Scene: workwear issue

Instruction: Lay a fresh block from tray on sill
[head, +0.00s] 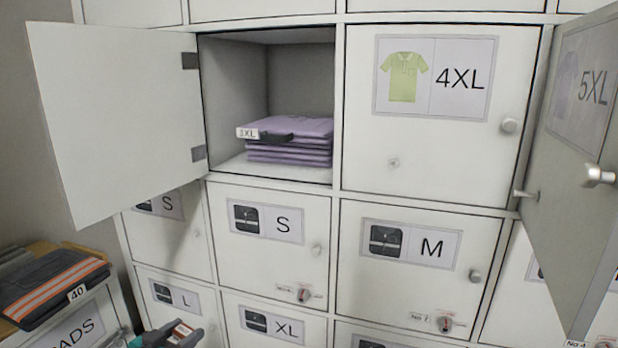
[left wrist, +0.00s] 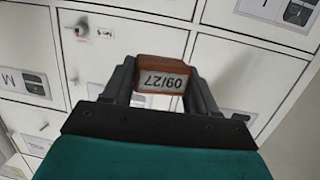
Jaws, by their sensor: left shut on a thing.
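My left gripper (head: 178,337) is at the bottom edge of the head view, low in front of the lockers. It is shut on a small brown block (left wrist: 162,65), whose white label reads 09/27, upside down in the left wrist view. The block (head: 182,330) shows only partly in the head view. An open compartment (head: 230,90) holds a stack of folded lilac garments (head: 290,140) with a 3XL tag. The compartment's front sill (head: 262,174) is bare. I cannot make out the tray. My right gripper is out of view.
The open compartment's door (head: 120,120) swings out left. Another open door, marked 5XL (head: 575,150), juts out at right. Closed doors marked 4XL (head: 440,110), S and M surround it. Folded dark trousers with orange stripes (head: 50,285) lie at lower left.

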